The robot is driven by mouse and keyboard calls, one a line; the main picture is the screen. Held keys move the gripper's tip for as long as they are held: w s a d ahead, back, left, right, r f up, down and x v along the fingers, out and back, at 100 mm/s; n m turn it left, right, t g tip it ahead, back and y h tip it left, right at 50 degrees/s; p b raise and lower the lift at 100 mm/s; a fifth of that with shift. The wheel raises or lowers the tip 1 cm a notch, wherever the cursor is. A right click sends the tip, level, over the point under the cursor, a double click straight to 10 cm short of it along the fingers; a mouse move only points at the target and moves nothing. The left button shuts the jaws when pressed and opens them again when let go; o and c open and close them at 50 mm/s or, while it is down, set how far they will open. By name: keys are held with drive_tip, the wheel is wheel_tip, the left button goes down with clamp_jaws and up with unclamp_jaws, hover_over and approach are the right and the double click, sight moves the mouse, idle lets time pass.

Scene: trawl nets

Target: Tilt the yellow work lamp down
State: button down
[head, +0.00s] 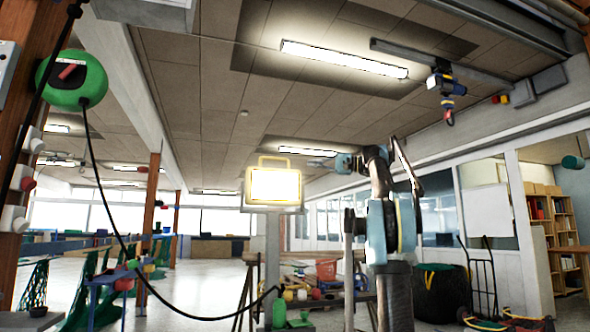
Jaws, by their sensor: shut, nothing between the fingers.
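The yellow work lamp (274,186) is in the middle of the head view. Its lit white panel faces me and looks about upright inside a yellow frame, with a yellow handle on top. It sits on a pale upright post. My arm rises at the right of the lamp and bends over towards it. What looks like my gripper (312,152) is small at the arm's far end, just right of the lamp's top corner. It appears shut and empty. I cannot tell whether it touches the lamp, and the fingers are hard to make out.
A green reel (72,80) with a black hanging cable is at the left. A hoist (445,84) hangs at the upper right. A cluttered bench with a red bucket (326,270) stands behind my arm. A hand truck (482,280) is at the right. Floor at left centre is clear.

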drive_tip(key=x, duration=1)
drive_tip(key=shift+s+d+f, duration=0.1)
drive_tip(key=shift+s+d, duration=0.15)
drive_tip(key=shift+s, duration=0.7)
drive_tip(key=shift+s+d+f, duration=0.1)
drive_tip(key=shift+s+d, duration=0.2)
drive_tip(key=shift+s, duration=0.65)
drive_tip(key=shift+s+a, duration=0.1)
drive_tip(key=shift+s+n, duration=0.25)
drive_tip(key=shift+n, duration=0.05)
